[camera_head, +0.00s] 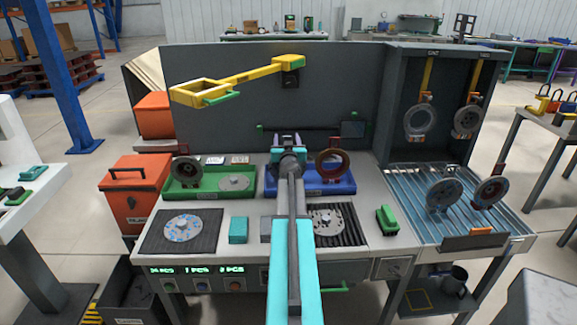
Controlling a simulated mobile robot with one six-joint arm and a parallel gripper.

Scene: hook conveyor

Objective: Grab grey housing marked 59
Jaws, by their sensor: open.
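Several grey round parts are in view, and I cannot read the number 59 on any of them. Two hang from yellow hooks in the dark bay at the right: a ring-shaped one (421,121) and a darker one (467,121). Two more, a left one (443,195) and a right one (490,191), stand on the blue slatted rack below. A dark one (187,170) stands in the green tray, with a flat grey disc (233,182) beside it. My gripper (287,140) is open over the back of the bench, near the blue tray, apart from these parts.
The blue tray (340,189) holds a brown ring (331,165). Discs lie on the left mat (155,240) and right mat (352,238), the latter partly hidden by my arm. A yellow swing arm (235,80) juts out above the bench. A dark panel (350,70) closes the back.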

